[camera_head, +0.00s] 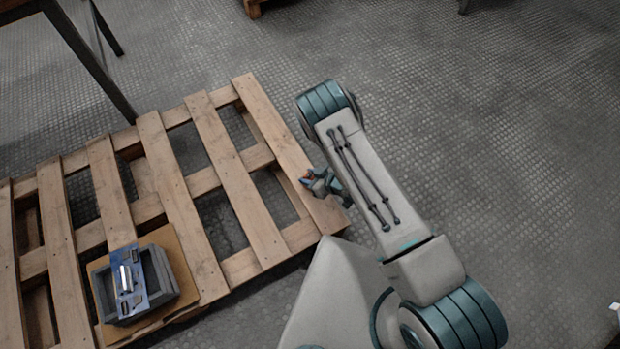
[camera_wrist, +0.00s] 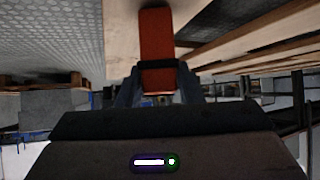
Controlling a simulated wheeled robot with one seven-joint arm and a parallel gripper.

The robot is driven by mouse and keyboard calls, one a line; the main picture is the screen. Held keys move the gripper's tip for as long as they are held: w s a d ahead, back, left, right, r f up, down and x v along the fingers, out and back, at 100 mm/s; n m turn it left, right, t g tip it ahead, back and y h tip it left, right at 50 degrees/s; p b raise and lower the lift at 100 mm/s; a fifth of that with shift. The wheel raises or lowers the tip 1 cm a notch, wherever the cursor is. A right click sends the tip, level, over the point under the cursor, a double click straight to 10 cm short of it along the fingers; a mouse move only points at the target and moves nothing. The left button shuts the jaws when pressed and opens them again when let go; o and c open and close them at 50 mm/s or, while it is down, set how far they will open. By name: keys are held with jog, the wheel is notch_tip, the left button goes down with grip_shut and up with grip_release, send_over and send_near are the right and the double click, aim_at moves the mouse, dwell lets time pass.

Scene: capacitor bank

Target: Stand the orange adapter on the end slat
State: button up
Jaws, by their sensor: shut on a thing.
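The orange adapter (camera_wrist: 157,45) is between the fingers of my gripper (camera_wrist: 158,80) in the wrist view, and its far end overlaps the pale wood of a slat. In the head view my gripper (camera_head: 318,182) is over the end slat (camera_head: 275,130) at the right side of the pallet, near that slat's lower end. Only a small orange bit of the adapter (camera_head: 306,180) shows there. My gripper is shut on the adapter. I cannot tell whether the adapter touches the slat.
The wooden pallet (camera_head: 212,135) has open gaps between its slats. A grey bin (camera_head: 172,268) with a blue panel (camera_head: 140,280) across it sits on a cardboard sheet (camera_head: 180,250) at the lower left. A dark metal leg (camera_head: 95,65) stands behind. The floor (camera_head: 520,160) on the right is clear.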

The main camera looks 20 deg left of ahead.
jog(key=shift+f, duration=0.2)
jog(key=o, duration=1)
jog(key=shift+r, duration=0.25)
jog(key=p+v, duration=0.4)
jog(key=v, duration=0.8)
jog(key=shift+p, duration=0.4)
